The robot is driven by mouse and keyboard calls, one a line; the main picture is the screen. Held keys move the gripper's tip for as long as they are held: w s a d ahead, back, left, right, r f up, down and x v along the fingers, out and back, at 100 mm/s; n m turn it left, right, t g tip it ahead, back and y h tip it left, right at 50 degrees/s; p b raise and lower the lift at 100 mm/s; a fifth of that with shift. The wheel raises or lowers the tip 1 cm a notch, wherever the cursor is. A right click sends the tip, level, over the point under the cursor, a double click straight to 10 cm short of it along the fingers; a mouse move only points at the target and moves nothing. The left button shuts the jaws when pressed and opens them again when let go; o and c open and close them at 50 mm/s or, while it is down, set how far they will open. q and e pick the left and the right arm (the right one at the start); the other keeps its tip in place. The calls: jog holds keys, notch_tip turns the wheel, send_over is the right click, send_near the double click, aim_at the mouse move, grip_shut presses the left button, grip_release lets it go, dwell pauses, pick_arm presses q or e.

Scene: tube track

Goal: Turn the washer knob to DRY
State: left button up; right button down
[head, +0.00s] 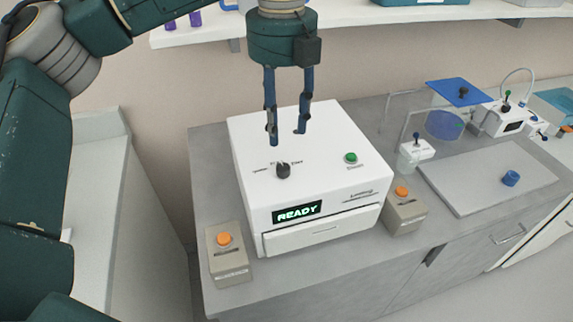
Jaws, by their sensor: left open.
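The washer (245,150) is a white box on the grey counter. Its dark round knob (283,171) is on the top face, left of centre. Small labels surround the knob, too small to read. A green button (351,158) is on the right of the top. The display (297,213) on the front reads READY. My left gripper (286,138) points down above the washer, with its two blue fingers apart and empty. Its fingertips appear just behind the knob in the picture, apart from it. My right gripper is not in view.
Boxes with orange buttons stand on the washer's left (229,252) and right (403,210). A grey tray (455,185) with a blue cap (511,178) lies at the right, near other lab equipment. A white shelf (345,20) runs along the wall behind my left gripper.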

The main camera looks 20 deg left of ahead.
aim_at(283, 167)
pick_arm(q)
notch_tip(283, 167, down, 10)
jog(key=p, duration=0.3)
jog(key=shift+s+f, duration=0.1)
jog(key=shift+f, duration=0.2)
grip_shut()
